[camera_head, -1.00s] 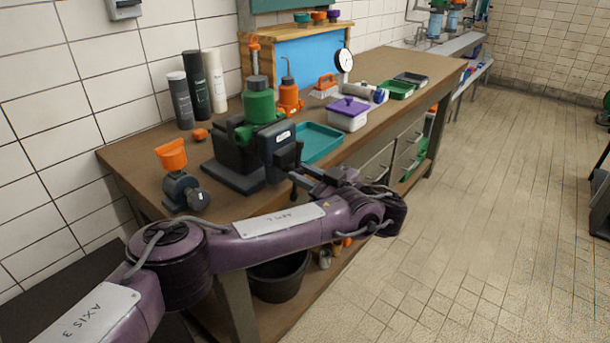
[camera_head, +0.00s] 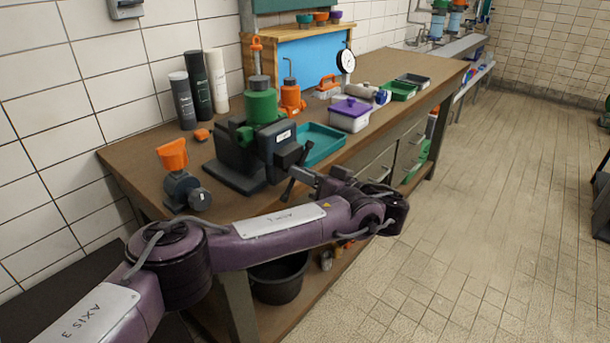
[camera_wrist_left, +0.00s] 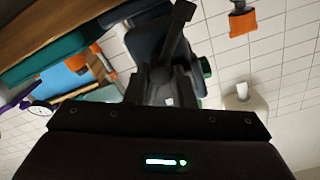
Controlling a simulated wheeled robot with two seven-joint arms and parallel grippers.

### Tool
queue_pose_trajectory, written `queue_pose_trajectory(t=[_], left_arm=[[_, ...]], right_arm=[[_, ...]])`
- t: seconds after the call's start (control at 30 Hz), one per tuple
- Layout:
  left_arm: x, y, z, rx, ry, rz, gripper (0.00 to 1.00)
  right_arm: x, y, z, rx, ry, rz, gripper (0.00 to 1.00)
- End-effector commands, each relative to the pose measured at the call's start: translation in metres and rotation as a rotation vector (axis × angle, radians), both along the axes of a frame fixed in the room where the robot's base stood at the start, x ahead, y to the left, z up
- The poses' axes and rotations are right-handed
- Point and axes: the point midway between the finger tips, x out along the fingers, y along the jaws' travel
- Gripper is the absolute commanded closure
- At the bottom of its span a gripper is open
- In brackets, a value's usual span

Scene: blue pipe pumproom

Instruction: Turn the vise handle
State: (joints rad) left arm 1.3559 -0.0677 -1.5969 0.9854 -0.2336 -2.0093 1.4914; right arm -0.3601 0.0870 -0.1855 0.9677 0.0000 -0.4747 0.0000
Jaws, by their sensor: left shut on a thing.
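The vise (camera_head: 240,165) is dark grey and stands on the near left part of the workbench, with a green-bodied piece (camera_head: 262,104) at its jaws. Its handle (camera_head: 306,152), a dark bar on the right side of the vise, stands tilted, upper end to the right. My left gripper (camera_head: 309,178) reaches it from the right and is shut on the handle near its middle. In the left wrist view the handle (camera_wrist_left: 180,22) slants up between the fingers (camera_wrist_left: 166,90); its lower part is hidden there. My right gripper is not in view.
A teal tray (camera_head: 322,142) lies close behind the handle. An orange-topped dark fixture (camera_head: 180,180) stands left of the vise. A purple-lidded box (camera_head: 350,114) is farther along the workbench (camera_head: 135,165). A black bucket (camera_head: 280,280) sits below.

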Motion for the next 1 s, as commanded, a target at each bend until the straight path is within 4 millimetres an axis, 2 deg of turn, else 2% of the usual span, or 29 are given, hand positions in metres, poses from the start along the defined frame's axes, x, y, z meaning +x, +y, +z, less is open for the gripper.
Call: queue_pose_trajectory(t=[0.03, 0.57, 0.6, 0.73, 0.77, 1.0], left_arm=[[-0.003, -0.005, -0.003, 0.008, 0.017, -0.010, 1.00], [-0.004, -0.007, -0.005, 0.025, 0.042, -0.014, 1.00], [-0.004, -0.007, -0.005, 0.025, 0.042, -0.014, 0.75], [-0.003, -0.006, -0.004, 0.024, 0.040, -0.012, 0.58], [-0.003, -0.005, -0.004, 0.024, 0.039, -0.011, 0.55], [-0.002, -0.003, -0.002, 0.025, 0.036, -0.006, 0.55]], right_arm=[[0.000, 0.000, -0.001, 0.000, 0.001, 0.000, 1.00], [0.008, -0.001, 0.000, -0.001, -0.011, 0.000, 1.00], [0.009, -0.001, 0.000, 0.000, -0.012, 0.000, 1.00], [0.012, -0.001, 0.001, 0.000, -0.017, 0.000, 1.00], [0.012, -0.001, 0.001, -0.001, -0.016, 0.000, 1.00], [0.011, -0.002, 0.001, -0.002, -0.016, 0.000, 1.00]])
